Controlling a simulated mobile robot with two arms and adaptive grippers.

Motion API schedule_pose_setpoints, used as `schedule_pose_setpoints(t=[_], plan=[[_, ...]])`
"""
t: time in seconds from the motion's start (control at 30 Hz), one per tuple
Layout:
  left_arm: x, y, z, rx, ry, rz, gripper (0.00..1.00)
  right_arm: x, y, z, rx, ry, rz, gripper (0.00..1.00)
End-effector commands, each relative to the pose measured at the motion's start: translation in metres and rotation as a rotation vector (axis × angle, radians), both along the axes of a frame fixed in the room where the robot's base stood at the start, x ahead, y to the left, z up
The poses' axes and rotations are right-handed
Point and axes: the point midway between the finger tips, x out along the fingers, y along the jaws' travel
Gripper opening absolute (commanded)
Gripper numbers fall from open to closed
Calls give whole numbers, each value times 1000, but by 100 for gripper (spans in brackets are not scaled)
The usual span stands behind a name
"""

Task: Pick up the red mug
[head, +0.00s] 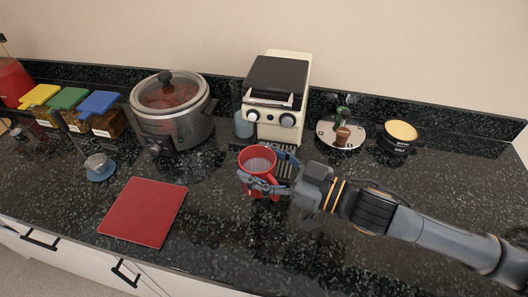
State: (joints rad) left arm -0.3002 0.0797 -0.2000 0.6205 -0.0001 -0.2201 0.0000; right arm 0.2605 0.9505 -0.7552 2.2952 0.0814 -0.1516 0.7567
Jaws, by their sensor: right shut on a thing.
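The red mug (258,158) is in front of the cream coffee machine, near the middle of the head view. Its open top faces up and its inside looks pale. My right gripper (264,183) reaches in from the right and is shut on the mug, with its fingers at the mug's side. The fingers hide part of the mug's body. I cannot tell whether its base touches the counter. My left gripper is not in view.
The cream coffee machine (272,103) stands close behind the mug. A slow cooker (172,125) and lidded jars (99,112) are left. A red square mat (143,211) lies front left. A salt bowl (397,147) stands right. The dark counter (225,225) is clear in front.

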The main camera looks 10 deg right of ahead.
Motion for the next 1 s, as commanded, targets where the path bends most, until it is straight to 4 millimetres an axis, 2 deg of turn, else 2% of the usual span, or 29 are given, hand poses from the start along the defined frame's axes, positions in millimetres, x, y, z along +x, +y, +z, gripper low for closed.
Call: schedule_pose_setpoints(t=[0.3,0.6,0.87,1.0], plan=[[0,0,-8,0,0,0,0,-29,13,0,3,-2,2,7],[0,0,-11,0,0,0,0,-45,19,1,2,-3,2,7],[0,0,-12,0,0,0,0,-48,21,2,3,-3,-7,7],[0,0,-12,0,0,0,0,-40,19,5,6,-3,-67,7]])
